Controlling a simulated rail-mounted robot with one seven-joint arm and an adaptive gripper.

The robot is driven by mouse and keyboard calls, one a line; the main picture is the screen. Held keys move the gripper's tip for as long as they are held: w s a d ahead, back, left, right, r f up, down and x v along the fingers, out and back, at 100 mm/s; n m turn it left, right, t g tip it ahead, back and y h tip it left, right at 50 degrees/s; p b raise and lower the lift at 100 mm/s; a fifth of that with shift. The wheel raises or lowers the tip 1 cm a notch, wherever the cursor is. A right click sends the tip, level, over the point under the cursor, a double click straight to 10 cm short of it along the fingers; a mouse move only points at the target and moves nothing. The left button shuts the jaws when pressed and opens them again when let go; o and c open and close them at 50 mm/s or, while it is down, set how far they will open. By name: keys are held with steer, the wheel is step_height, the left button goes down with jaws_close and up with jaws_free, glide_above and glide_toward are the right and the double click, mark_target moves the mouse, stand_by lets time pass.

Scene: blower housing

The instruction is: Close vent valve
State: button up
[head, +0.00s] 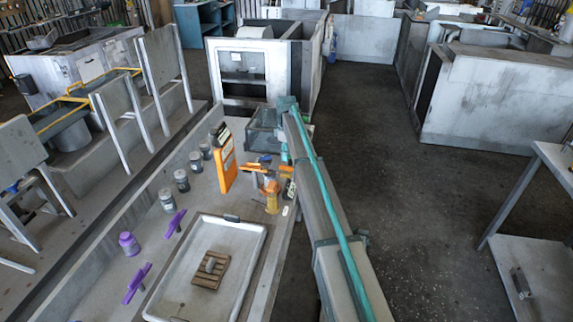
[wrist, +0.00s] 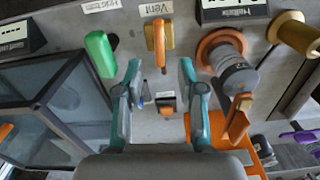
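The vent valve (wrist: 159,42) is in the wrist view, at top centre just under a white "Vent" label (wrist: 156,8). It has a narrow orange handle standing upright in the picture, with a tan part behind it. My gripper (wrist: 160,70) is open, its two teal fingers apart with nothing between them. The fingertips are below the handle in the picture, one to each side of its line; contact is not visible. In the head view my arm hides much of this area, and I cannot make out the vent handle there.
A green handle (wrist: 100,52) is left of the vent valve. An orange-and-grey round fitting (wrist: 225,55) is close on the right. A glass-sided box (wrist: 50,105) fills the lower left. In the head view, a tray (head: 255,240) and purple handles (head: 137,283) lie on the bench.

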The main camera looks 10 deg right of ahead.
mark_target(286, 166)
step_height(286, 166, down, 7)
steer(key=shift+r+p, duration=0.15)
steer(key=shift+p, duration=0.75)
steer(key=shift+c, duration=0.3)
jaws_close()
